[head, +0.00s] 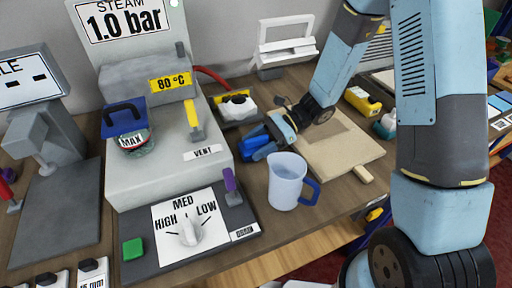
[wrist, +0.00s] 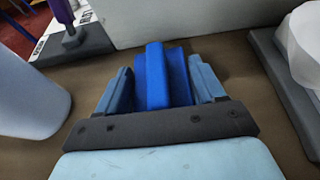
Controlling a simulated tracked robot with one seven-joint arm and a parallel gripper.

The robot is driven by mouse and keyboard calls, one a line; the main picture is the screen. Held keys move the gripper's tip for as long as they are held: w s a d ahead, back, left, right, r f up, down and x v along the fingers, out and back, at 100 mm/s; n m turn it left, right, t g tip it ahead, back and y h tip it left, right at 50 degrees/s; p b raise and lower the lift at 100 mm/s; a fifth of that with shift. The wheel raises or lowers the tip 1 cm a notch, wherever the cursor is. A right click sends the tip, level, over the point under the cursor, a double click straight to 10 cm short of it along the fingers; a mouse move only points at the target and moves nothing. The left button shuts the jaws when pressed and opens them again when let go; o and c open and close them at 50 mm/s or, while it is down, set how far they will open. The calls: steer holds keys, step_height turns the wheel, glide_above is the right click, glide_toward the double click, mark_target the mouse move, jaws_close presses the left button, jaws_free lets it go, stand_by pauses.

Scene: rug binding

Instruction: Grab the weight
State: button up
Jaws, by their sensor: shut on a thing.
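The fingers hide part of the block's sides. I cannot tell whether its underside touches the bench.
The steam machine (head: 150,172) is to the left. A tray with a white item (head: 237,107) lies behind. A tan board (head: 338,150) lies to the right.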

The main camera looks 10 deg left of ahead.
jaws_close()
steer(key=shift+r, duration=0.15)
